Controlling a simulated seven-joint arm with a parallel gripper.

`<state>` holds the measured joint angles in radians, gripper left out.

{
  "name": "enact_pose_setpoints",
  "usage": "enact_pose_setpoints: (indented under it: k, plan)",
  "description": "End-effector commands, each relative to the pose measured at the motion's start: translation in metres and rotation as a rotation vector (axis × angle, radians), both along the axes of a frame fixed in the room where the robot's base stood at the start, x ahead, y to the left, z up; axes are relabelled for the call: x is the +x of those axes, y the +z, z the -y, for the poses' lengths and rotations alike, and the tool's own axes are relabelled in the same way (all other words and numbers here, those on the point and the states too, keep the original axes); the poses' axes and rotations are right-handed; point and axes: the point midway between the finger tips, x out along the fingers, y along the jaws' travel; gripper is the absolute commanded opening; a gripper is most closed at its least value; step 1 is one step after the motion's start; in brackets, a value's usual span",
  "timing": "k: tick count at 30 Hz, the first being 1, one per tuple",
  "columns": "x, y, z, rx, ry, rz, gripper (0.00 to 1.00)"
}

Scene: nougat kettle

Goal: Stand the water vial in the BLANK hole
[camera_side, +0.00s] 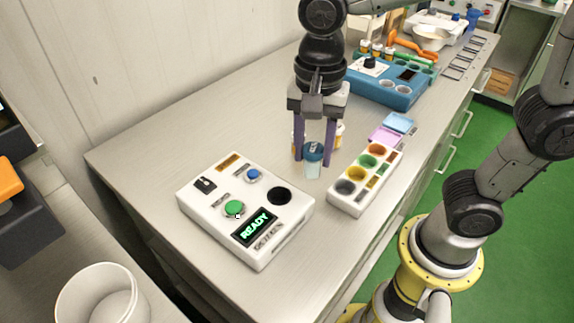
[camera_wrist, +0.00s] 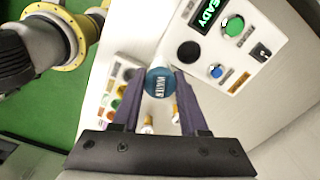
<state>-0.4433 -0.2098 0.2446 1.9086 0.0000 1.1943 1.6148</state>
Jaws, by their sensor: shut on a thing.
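The water vial (camera_side: 313,168) is clear with a blue cap, and it is upright between the fingers of my gripper (camera_side: 314,155). In the wrist view its cap (camera_wrist: 160,81) reads WATER and sits between the fingertips (camera_wrist: 160,75). My gripper is shut on it. The vial is between the white READY box and the white block; I cannot tell how far its base is above the counter.
The white box (camera_side: 220,235) has a READY display, a green button (camera_side: 234,208), a blue button (camera_side: 253,174) and a round dark hole (camera_side: 279,195). Small orange-and-white vials (camera_wrist: 147,125) stand behind my fingers. A blue device (camera_side: 385,92) stands farther back, near pink and blue pads (camera_side: 397,123).

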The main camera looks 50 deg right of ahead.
Motion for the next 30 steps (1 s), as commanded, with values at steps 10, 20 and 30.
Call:
enact_pose_setpoints:
  k: [10,20,30]
  plan:
    - [-0.060,0.028,0.029,0.000,0.000,-0.001,0.00]
    - [-0.056,0.023,0.036,0.009,0.119,0.029,0.00]
    - [-0.028,-0.013,0.081,0.000,0.041,0.005,0.00]
